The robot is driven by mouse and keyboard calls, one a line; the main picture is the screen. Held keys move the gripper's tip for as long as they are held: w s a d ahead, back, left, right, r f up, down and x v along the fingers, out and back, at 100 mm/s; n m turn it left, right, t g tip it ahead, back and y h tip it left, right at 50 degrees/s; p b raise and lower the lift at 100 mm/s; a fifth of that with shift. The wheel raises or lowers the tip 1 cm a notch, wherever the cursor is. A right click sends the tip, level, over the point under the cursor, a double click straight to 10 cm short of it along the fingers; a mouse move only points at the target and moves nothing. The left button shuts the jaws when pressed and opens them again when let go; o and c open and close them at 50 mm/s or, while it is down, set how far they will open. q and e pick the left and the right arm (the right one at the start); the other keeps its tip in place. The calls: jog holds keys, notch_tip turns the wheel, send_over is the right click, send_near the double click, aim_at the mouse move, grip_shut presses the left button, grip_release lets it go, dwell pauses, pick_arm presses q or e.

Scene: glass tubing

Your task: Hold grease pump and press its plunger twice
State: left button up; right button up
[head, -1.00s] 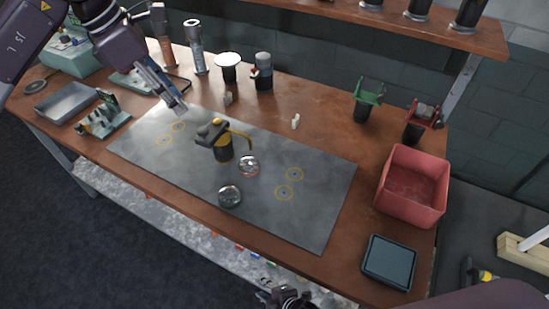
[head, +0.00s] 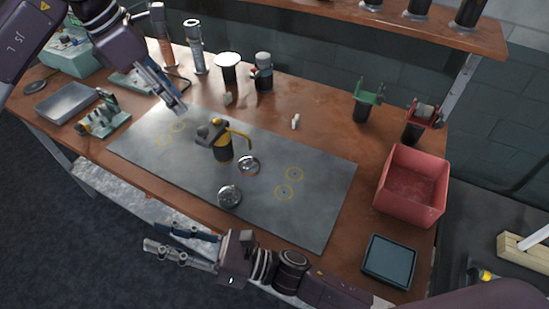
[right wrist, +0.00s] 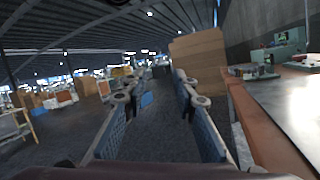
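The grease pump (head: 222,148) stands upright on the grey mat (head: 318,205), with a dark head and a curved yellow spout pointing right. My left gripper (head: 181,108) is above the mat's far left part, up and left of the pump and apart from it; its fingers look close together, but I cannot tell whether they are open. My right gripper (head: 165,240) is in front of the table's front edge, fingers pointing left, apart and empty. Its two fingers also show in the right wrist view (right wrist: 155,98) with a clear gap between them.
Two shiny round pieces (head: 248,165) (head: 230,196) lie on the mat near the pump. A red bin (head: 411,211) and a dark teal tray (head: 389,261) are at the right. Cylinders, including a black one (head: 263,75), stand along the back. The mat's right part is clear.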

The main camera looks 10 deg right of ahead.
aim_at(250, 145)
jog(key=w+d+t+h, duration=0.1)
jog(key=w+d, duration=0.2)
jog(key=d, duration=0.1)
jog(key=w+d+f+t+h, duration=0.1)
jog(key=w+d, duration=0.3)
jog(key=w+d+f+t+h, duration=0.1)
jog(key=w+d+h, duration=0.1)
jog(key=w+d, duration=0.1)
jog(key=shift+w+d+f+m, duration=0.2)
jog(key=shift+w+d+m, duration=0.2)
jog(key=shift+d, duration=0.25)
jog(key=w+d+t+h, duration=0.1)
jog(key=w+d, duration=0.1)
jog(key=d, duration=0.2)
jog(key=w+d+m+t+h, duration=0.1)
jog(key=w+d, duration=0.1)
jog(key=d, duration=0.2)
jog(key=w+d+t+h, duration=0.1)
jog(key=w+d, duration=0.1)
jog(key=d, duration=0.1)
jog(key=shift+w+d+r+h, duration=0.15)
jog(key=shift+w+d+h, duration=0.15)
jog(key=shift+w+d, duration=0.2)
jog(key=shift+w, duration=0.1)
jog(key=x, duration=0.7)
jog(key=shift+w, duration=0.2)
jog(key=shift+c, duration=0.3)
grip_shut()
